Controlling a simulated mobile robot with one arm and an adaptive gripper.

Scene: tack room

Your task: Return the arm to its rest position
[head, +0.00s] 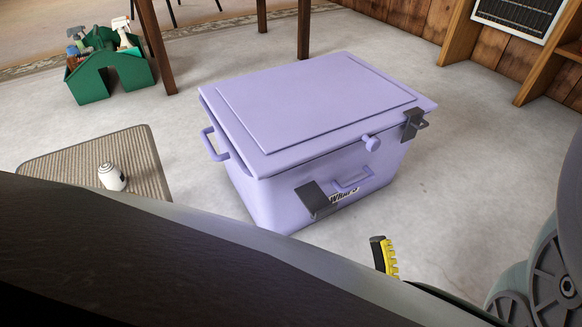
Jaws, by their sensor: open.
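My arm crosses the bottom of the head view as a large dark link (150,265). Another grey jointed part of mine (553,275) shows at the lower right. My gripper is not in view, so its jaws and anything near them cannot be seen.
A lilac trunk (310,105) with a shut lid and dark latches stands mid-floor. A yellow-bristled brush (390,257) is partly hidden by my arm. A green tote (95,88) stands behind. Open floor lies right of the trunk.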

